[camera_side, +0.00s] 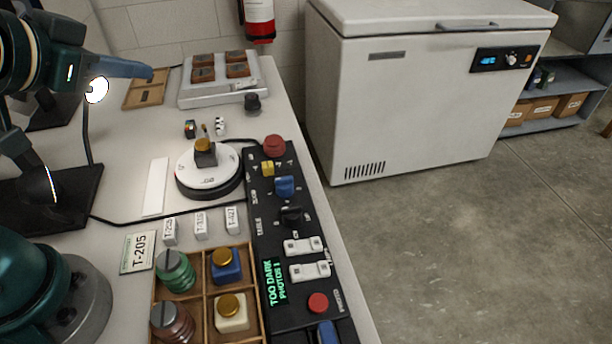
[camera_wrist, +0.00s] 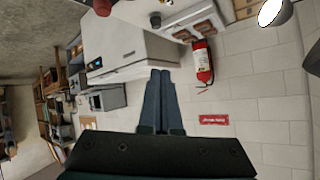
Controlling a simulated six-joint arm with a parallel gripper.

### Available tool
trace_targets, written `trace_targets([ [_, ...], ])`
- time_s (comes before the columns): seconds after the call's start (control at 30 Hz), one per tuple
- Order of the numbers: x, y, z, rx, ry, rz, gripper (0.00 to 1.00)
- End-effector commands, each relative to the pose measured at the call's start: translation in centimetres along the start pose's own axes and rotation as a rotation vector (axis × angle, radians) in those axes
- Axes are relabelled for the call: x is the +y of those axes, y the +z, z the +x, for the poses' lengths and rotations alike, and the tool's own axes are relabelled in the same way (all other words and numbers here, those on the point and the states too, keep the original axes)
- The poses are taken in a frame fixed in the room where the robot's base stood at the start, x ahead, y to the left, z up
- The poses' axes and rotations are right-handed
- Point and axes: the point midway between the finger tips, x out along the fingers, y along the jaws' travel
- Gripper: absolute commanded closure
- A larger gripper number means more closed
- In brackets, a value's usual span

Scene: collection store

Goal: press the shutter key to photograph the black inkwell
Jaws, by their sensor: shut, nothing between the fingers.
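The black inkwell (camera_side: 206,158) with a gold cap stands upright on the white turntable (camera_side: 190,178). The black control panel (camera_side: 262,215) runs along the table's right edge. A round red button (camera_side: 318,302) sits near its front end beside small lettering I cannot read surely; it may be the shutter key. The panel's display (camera_side: 275,283) reads "TOO DARK" and a photo count. My gripper (camera_side: 150,72) is at the upper left, high above the back of the table and far from the panel. Its blue fingers (camera_wrist: 160,75) are shut and empty in the wrist view.
The panel also has a red mushroom button (camera_side: 274,145), a blue knob (camera_side: 285,187), a black knob (camera_side: 291,215) and white switches (camera_side: 304,246). A wooden tray (camera_side: 206,299) holds several inkwells. A lit lamp (camera_side: 96,90) stands left. A white freezer (camera_side: 410,100) is beyond.

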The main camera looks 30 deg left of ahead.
Motion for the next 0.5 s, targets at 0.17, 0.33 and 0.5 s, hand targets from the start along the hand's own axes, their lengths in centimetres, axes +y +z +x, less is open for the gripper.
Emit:
trace_targets([
  [0.17, 2.7, -4.2, 1.0, 0.190, 0.094, 0.170, 1.00],
  [0.33, 7.6, -6.6, 1.2, 0.333, 0.261, 0.357, 1.00],
  [0.5, 13.8, -6.7, 0.5, 0.424, 0.485, 0.572, 1.00],
])
